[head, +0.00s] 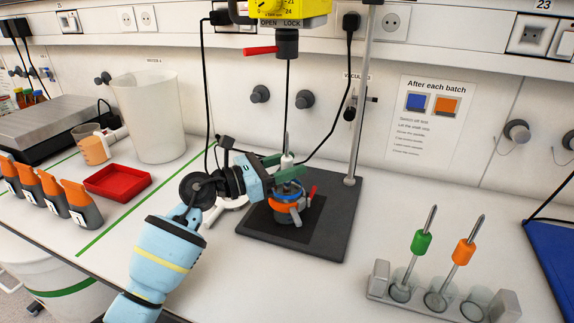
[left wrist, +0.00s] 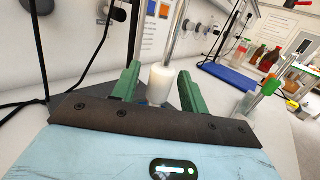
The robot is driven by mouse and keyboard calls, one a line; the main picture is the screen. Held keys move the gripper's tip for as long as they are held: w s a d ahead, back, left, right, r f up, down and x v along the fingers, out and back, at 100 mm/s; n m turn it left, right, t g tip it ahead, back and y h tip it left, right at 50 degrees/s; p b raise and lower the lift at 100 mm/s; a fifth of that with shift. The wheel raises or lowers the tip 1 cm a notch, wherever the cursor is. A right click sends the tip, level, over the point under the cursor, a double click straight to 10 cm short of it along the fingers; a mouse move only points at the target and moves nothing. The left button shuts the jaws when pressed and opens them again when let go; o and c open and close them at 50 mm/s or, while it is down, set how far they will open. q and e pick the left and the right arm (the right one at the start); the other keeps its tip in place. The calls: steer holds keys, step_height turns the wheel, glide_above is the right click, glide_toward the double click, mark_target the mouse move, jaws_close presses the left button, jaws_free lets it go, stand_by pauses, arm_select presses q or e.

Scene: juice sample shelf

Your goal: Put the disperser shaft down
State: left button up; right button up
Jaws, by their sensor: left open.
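The disperser shaft with a white collar (head: 287,161) stands roughly upright above the blue-and-orange holder (head: 288,205) on the dark stand base. Its lower end is hidden by my gripper and the holder. My left gripper (head: 281,166) is open, with its green fingers on either side of the white collar. In the left wrist view the white collar (left wrist: 160,85) sits between the spread fingers (left wrist: 156,88), with a gap visible at least on the right. My right gripper is not in view.
A yellow drive unit (head: 288,8) with a red lever hangs above. A rack (head: 410,298) at the right holds green- and orange-collared shafts, and its right cup (head: 476,303) is empty. A red tray (head: 117,182) and white bucket (head: 150,120) stand left.

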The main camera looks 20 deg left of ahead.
arm_select(q)
steer(key=shift+a+r, duration=0.1)
steer(key=shift+r, duration=0.1)
steer(key=b+v, duration=0.2)
steer(key=v, duration=1)
